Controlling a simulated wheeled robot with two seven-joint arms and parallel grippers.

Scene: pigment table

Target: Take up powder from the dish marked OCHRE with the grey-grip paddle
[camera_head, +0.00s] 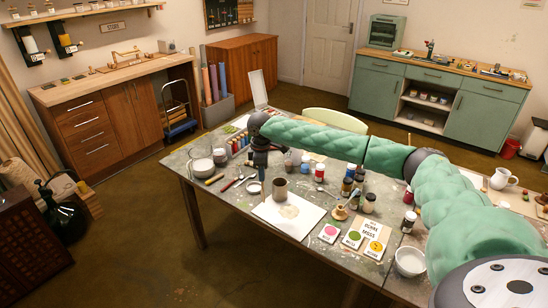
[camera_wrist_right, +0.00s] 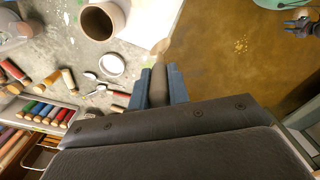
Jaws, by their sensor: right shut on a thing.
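Three small dishes on white squares stand on the near side of the table: pink (camera_head: 330,232), green (camera_head: 353,236) and yellow (camera_head: 375,246). Their labels are too small to read surely; the yellow one looks like the ochre dish. A card (camera_head: 369,229) behind them seems to read OCHRE and MOSS. My right gripper (camera_head: 260,166) is over the table, left of the dishes and away from them. In the wrist view its blue fingers (camera_wrist_right: 158,82) are shut on a dark grey grip, the grey-grip paddle (camera_wrist_right: 158,88), with a pale tip (camera_wrist_right: 161,47) beyond. My left gripper is out of view.
Red-handled tools lie near the gripper.

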